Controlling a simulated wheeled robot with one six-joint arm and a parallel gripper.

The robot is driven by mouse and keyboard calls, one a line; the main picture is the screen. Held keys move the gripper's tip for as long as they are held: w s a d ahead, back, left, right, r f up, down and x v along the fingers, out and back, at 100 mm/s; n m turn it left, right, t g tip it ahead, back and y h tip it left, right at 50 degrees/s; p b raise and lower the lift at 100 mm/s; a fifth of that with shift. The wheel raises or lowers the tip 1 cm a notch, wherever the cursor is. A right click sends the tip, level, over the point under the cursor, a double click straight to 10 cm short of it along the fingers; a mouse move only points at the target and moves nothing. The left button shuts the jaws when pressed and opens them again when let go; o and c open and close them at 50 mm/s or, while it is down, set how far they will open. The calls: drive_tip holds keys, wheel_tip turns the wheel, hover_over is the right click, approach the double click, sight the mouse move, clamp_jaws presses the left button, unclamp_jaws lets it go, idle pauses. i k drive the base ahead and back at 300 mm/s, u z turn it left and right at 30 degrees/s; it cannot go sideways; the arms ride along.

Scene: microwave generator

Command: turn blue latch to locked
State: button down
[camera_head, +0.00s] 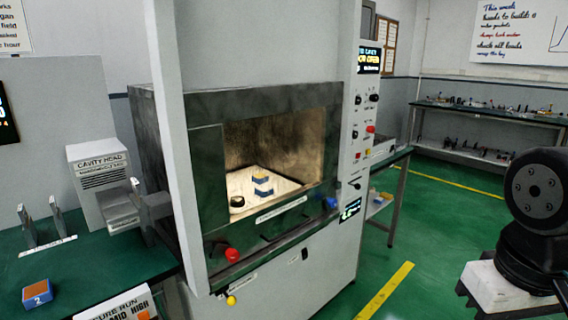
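The blue latch (329,203) is a small blue knob at the lower right corner of the microwave cavity (268,150), on its metal front. It is too small to tell which way it is turned. The cavity is lit inside, and the display (369,57) on the control column seems to read "DOOR OPEN". My gripper is not in view. Only a dark rounded joint of my arm shows at the right edge, well apart from the latch.
A red knob (232,255) and a yellow knob (231,300) sit low on the machine's front. Blocks (262,185) and a dark ring (237,201) lie inside the cavity. A green bench (100,262) stands left. Green floor (440,250) is clear between machine and arm.

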sight(329, 202)
drive_tip(key=z, duration=0.5)
drive_tip(key=i, duration=0.85)
drive_tip(key=u, duration=0.2)
